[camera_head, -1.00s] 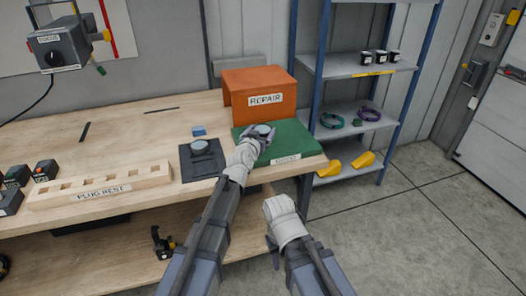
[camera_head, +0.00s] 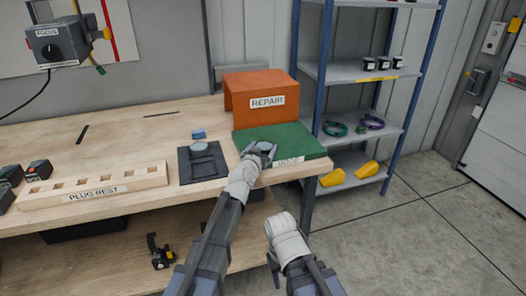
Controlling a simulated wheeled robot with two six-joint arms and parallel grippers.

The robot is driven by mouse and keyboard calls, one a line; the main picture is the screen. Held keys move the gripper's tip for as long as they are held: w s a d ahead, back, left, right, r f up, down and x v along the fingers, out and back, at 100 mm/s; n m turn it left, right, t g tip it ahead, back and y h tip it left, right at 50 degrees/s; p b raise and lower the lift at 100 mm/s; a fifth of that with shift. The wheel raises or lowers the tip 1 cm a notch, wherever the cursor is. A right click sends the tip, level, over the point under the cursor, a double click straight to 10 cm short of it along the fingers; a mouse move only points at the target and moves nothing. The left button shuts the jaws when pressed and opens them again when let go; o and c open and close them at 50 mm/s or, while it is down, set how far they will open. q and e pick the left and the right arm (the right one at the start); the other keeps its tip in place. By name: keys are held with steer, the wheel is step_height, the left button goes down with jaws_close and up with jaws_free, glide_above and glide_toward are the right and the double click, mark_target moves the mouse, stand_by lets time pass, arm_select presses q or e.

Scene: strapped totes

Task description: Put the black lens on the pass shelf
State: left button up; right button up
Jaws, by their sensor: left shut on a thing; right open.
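A round lens with a dark rim and bluish glass (camera_head: 264,146) is at the front of the green mat (camera_head: 292,138). My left gripper (camera_head: 262,153) is shut on its near side. I cannot tell whether the lens touches the mat.
An orange REPAIR box (camera_head: 262,84) stands behind the mat. The rack holds several small dark pieces (camera_head: 383,63), a teal ring (camera_head: 334,129), a purple ring (camera_head: 372,122) and yellow pieces (camera_head: 366,170). A PLUG REST block (camera_head: 95,185) lies left. The floor at right is clear.

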arm_select(q)
steer(key=shift+f, duration=0.2)
steer(key=o, duration=1.3)
steer(key=shift+r, duration=0.2)
steer(key=shift+s+a+r, duration=0.1)
steer(key=shift+s, duration=0.25)
steer(key=p+v, duration=0.1)
steer(key=v, duration=1)
steer(key=shift+s+p, duration=0.15)
steer(key=shift+p, duration=0.25)
